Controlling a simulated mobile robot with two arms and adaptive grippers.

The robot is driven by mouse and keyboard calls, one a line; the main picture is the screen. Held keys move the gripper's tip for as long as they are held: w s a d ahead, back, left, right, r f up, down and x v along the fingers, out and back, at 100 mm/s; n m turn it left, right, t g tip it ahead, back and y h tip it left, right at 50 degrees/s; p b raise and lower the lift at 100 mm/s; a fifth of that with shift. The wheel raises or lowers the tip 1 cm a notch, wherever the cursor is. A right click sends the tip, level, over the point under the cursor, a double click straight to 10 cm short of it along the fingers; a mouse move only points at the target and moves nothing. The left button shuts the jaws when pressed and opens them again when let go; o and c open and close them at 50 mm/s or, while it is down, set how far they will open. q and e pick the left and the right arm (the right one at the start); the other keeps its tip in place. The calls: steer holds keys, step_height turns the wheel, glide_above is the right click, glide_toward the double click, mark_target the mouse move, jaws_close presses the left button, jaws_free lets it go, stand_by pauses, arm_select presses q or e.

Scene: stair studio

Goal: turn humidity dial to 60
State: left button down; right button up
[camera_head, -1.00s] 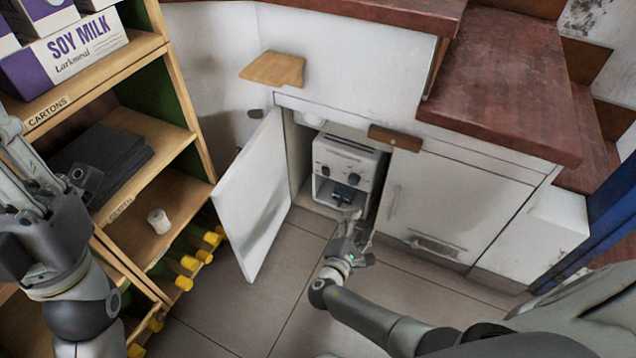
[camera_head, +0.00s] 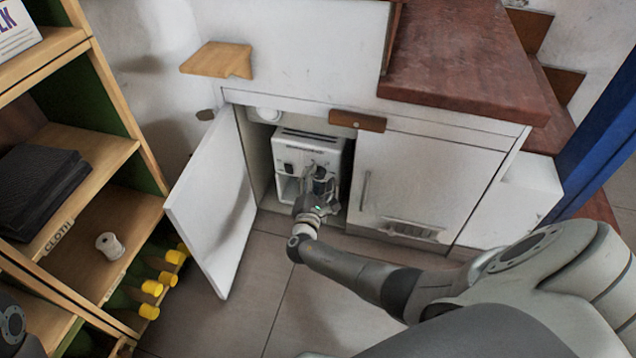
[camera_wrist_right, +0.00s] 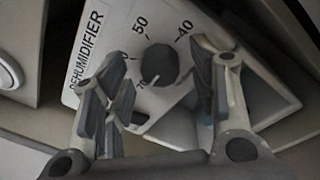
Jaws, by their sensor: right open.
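The white dehumidifier (camera_head: 297,152) stands inside the open cabinet. The right wrist view shows its front panel with the word DEHUMIDIFIER (camera_wrist_right: 84,50) and a round dark dial (camera_wrist_right: 160,64). The marks 40 and 50 are readable, and a small mark that looks like 70 sits by the dial's lower left. The dial's white pointer line faces that lower-left side. I cannot make out a 60. My right gripper (camera_head: 316,182) is open at the dehumidifier's front; its fingers (camera_wrist_right: 160,72) show on either side of the dial. Contact with the dial cannot be judged. My left gripper is out of view.
The white cabinet door (camera_head: 212,205) stands open to the left. A closed cabinet door (camera_head: 425,190) is on the right. A wooden shelf unit (camera_head: 120,215) with a white roll (camera_head: 109,245) stands at the left. The tiled floor (camera_head: 260,310) in front is clear.

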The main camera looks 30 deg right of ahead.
steer(key=shift+w+d, duration=0.15)
steer(key=shift+c, duration=0.2)
steer(key=c, duration=1)
steer(key=shift+f, duration=0.1)
